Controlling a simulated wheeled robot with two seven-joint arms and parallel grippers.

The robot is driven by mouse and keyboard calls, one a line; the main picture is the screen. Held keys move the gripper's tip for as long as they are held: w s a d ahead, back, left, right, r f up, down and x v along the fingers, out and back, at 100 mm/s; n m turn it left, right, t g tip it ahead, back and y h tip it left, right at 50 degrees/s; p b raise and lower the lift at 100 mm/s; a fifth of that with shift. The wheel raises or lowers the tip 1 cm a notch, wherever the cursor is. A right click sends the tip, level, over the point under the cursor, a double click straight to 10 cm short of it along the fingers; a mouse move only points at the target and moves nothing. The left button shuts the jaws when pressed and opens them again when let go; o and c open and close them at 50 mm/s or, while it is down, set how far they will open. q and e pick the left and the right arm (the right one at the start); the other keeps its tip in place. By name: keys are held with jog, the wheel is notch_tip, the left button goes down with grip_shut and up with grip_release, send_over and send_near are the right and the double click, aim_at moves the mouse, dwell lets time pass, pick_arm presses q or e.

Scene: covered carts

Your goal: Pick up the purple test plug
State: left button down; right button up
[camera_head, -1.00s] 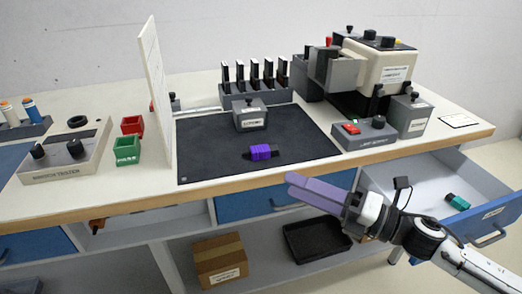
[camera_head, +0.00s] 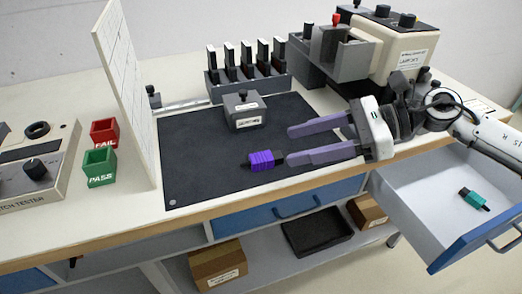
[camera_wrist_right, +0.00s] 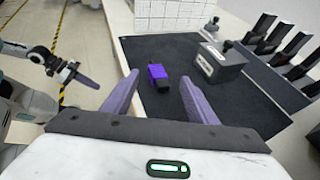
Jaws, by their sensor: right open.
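The purple test plug (camera_head: 261,160) lies on the dark mat (camera_head: 200,160) on the bench, its black end toward my right gripper. It also shows in the right wrist view (camera_wrist_right: 157,73), ahead of the fingers and between their lines. My right gripper (camera_head: 288,146) is open and empty over the right part of the mat. Its fingertips point left at the plug, just short of it. My left gripper (camera_wrist_right: 92,82) shows only in the right wrist view, at the left, away from the bench; its opening is unclear.
A grey box with a knob (camera_head: 243,112) stands on the mat behind the plug. A white upright panel (camera_head: 125,85) borders the mat's left. Red (camera_head: 104,132) and green (camera_head: 99,166) bins stand beyond it. An open drawer (camera_head: 425,205) holding a teal plug (camera_head: 474,199) is at right.

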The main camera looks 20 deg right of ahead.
aim_at(263, 157)
jog(key=shift+s+f+p+x, duration=0.15)
jog(key=shift+p+x, duration=0.3)
jog(key=shift+x, duration=1.35)
jog(key=shift+s+f+p+x, duration=0.15)
jog(key=shift+p+x, duration=0.3)
jog(key=shift+x, duration=1.3)
jog(key=c, duration=1.3)
